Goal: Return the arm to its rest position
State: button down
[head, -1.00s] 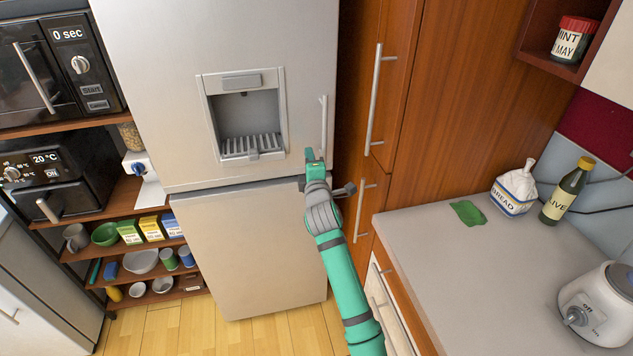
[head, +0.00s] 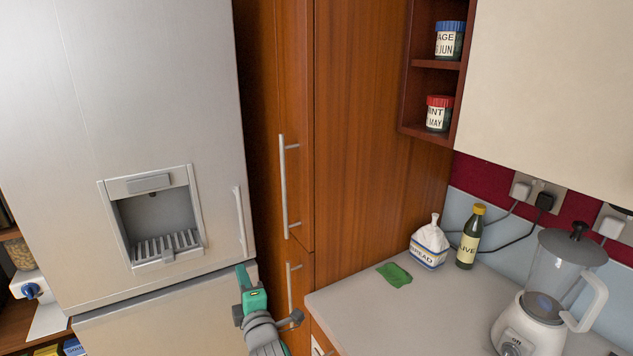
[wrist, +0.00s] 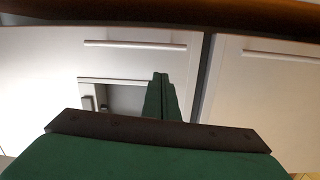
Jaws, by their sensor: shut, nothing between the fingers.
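My gripper (head: 243,274) shows at the bottom centre of the head view, in front of the lower right part of the fridge (head: 170,318). Its green fingers are together and hold nothing. In the wrist view the shut fingers (wrist: 160,97) point toward pale fronts with long bar handles. Only the end of my arm is in the head view; the rest is below the picture edge.
The grey worktop (head: 390,320) is to the right, with a green cloth (head: 395,275), a bread bag (head: 429,245), an olive bottle (head: 469,238) and a blender (head: 548,290). A tall wooden cupboard (head: 365,130) with bar handles stands between fridge and worktop.

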jog(key=s+d+f+m+t+h, duration=0.1)
jog(key=s+d+f+m+h, duration=0.2)
jog(key=s+d+f+m, duration=0.6)
jog(key=s+d+f+m+h, duration=0.2)
jog(key=s+f+m+h, duration=0.2)
jog(key=s+f+m, duration=1)
jog(key=s+d+r, duration=0.1)
jog(key=s+d, duration=0.3)
jog(key=s, duration=0.5)
jog(key=s+d+g+h, duration=0.1)
jog(key=s+d, duration=0.3)
jog(key=s, duration=0.5)
jog(key=s+d+r, duration=0.1)
jog(key=s+d, duration=0.3)
jog(key=s, duration=0.5)
jog(key=shift+s+d+r+g+h, duration=0.2)
jog(key=shift+s+r+g+h, duration=0.1)
jog(key=shift+s+h, duration=0.1)
